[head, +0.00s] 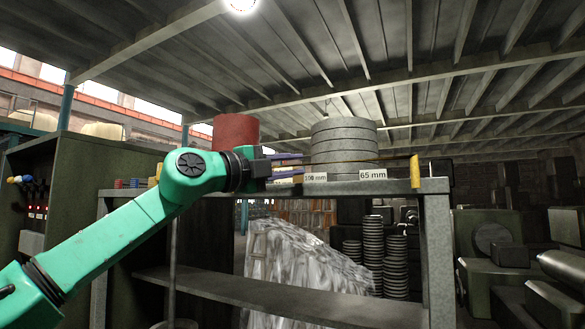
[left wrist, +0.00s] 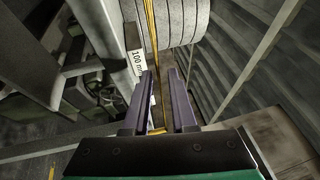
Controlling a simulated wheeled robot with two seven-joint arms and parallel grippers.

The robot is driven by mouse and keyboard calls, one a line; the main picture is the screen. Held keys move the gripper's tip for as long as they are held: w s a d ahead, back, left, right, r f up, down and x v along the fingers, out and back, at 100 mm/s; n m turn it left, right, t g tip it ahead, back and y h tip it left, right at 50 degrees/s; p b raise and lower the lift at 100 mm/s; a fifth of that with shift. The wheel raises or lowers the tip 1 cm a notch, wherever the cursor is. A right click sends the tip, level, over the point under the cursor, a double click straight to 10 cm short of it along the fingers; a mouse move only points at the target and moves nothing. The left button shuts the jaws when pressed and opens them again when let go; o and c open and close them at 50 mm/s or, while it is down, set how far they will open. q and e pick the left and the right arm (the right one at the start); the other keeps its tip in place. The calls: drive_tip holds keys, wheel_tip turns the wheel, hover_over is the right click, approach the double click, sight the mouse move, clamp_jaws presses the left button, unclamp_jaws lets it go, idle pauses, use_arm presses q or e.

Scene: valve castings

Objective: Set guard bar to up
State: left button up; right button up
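The guard bar (head: 385,159) is a thin yellow bar, roughly level, running across the front of the grey discs to a yellow bracket (head: 415,171) at the shelf's right end. In the left wrist view the bar (left wrist: 151,35) runs away from me, lining up with the gap between my fingers. My left gripper (head: 302,164) is level at the shelf front, fingers pointing right, near the bar's left part. The fingers (left wrist: 160,72) are apart, with a visible gap; I cannot tell whether they touch the bar. My right gripper is not in view.
A stack of grey discs (head: 344,140) and a red cylinder (head: 236,131) stand on the shelf top (head: 400,186). Size labels (head: 372,174) sit on its front edge. A lower shelf (head: 270,297), a wrapped pile (head: 290,262) and ring stacks (head: 373,250) are below. Machinery stands at right.

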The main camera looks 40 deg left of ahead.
use_arm(q)
drive_tip(key=shift+o, duration=1.4)
drive_tip(key=shift+r, duration=0.25)
drive_tip(key=shift+s+f, duration=0.1)
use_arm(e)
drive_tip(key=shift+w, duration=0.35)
use_arm(q)
drive_tip(key=shift+s+f, duration=0.1)
drive_tip(key=s+f+b, duration=0.2)
drive_tip(key=s+b, duration=0.5)
drive_tip(key=s, duration=0.7)
drive_tip(key=shift+a+f+b, duration=0.2)
drive_tip(key=shift+a+b, duration=0.15)
drive_tip(key=shift+a, duration=0.05)
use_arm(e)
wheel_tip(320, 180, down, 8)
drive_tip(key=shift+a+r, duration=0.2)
use_arm(q)
drive_tip(key=shift+s, duration=0.1)
